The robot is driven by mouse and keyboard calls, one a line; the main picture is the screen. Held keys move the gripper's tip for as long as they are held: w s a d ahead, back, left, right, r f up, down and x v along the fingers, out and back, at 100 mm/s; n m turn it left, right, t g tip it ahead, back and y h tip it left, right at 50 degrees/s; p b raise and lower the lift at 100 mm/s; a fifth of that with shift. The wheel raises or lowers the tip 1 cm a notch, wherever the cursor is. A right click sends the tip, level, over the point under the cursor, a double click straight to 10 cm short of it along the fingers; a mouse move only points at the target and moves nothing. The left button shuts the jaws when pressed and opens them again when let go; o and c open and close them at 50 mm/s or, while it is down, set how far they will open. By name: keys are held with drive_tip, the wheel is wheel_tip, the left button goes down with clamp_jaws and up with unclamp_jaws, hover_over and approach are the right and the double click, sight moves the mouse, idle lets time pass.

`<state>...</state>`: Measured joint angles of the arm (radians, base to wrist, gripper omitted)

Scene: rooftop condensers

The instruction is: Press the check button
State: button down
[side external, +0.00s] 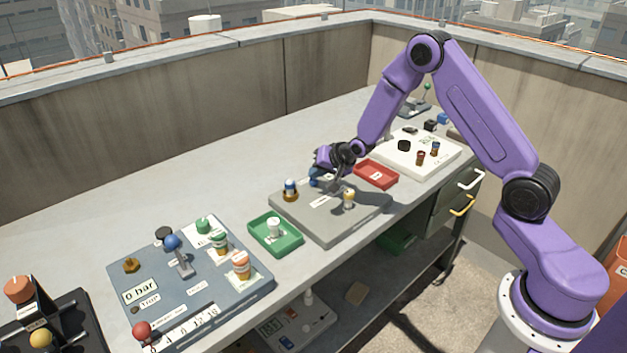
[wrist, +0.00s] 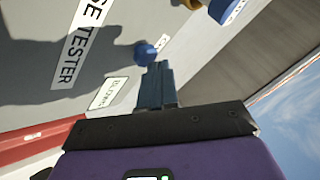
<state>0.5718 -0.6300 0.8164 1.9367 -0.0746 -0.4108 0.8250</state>
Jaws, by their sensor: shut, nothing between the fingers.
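The grey tester panel (side external: 330,222) lies on the bench; part of the word "TESTER" shows on it in the wrist view (wrist: 40,40). A round blue button (wrist: 145,52) stands up from the panel, just beyond my fingertips; I cannot read a "check" label on it. A blue part (side external: 314,177) shows beside my gripper in the side view. My gripper (side external: 335,186) is low over the panel, shut and empty. In the wrist view its fingertips (wrist: 157,66) are close to the blue button; I cannot tell whether they touch it. A label reading "BLOWN" (wrist: 108,93) lies beside them.
A blue-topped cylinder (side external: 290,189) and a pale cylinder (side external: 349,199) stand on the panel. A green tray (side external: 255,241) is left of it, a red tray (side external: 390,182) right. A white board (side external: 440,158) and a blue-grey control panel (side external: 210,298) lie farther off.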

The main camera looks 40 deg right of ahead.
sight(316, 181)
drive_tip(key=shift+r, duration=0.6)
drive_tip(key=shift+r, duration=0.1)
drive_tip(key=shift+r, duration=2.4)
